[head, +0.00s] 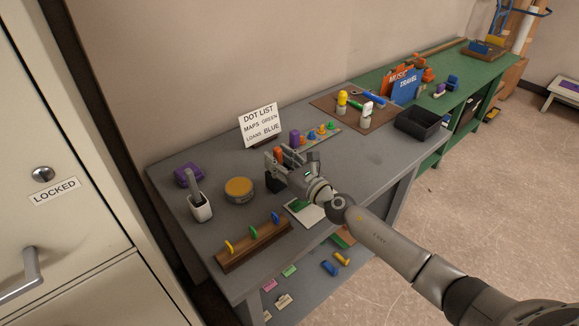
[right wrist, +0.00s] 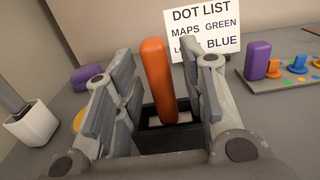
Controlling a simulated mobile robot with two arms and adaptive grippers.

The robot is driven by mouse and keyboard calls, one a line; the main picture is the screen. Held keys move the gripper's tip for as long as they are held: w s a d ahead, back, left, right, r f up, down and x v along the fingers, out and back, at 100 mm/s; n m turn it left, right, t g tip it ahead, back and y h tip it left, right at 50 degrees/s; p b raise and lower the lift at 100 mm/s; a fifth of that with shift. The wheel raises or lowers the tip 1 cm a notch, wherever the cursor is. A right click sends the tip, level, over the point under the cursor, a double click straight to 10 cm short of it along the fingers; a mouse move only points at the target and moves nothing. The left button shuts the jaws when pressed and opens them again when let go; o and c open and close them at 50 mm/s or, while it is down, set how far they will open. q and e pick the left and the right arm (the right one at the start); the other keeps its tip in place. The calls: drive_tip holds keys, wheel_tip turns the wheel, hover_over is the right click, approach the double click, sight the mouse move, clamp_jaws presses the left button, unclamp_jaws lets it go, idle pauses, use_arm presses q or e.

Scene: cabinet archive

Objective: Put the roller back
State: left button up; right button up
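An upright orange handle (right wrist: 158,80) stands in a small black open box (right wrist: 172,134) in the right wrist view. In the head view the orange handle (head: 277,153) shows between the fingers of my right gripper (head: 281,158), and the black box (head: 272,184) is just below. My right gripper (right wrist: 163,85) is open, with a finger on each side of the handle and visible gaps. I cannot tell whether this handle belongs to the roller; its lower end is hidden in the box. My left gripper is not in view.
The dot list sign (head: 260,124) stands behind the gripper. A black tray (head: 420,124) is at the right.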

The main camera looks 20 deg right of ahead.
drive_tip(key=b+v, duration=0.1)
drive_tip(key=v, duration=0.8)
drive_tip(key=shift+s+d+f, duration=0.15)
drive_tip(key=shift+s, duration=0.05)
drive_tip(key=shift+s+d, duration=0.2)
drive_tip(key=shift+s, duration=0.3)
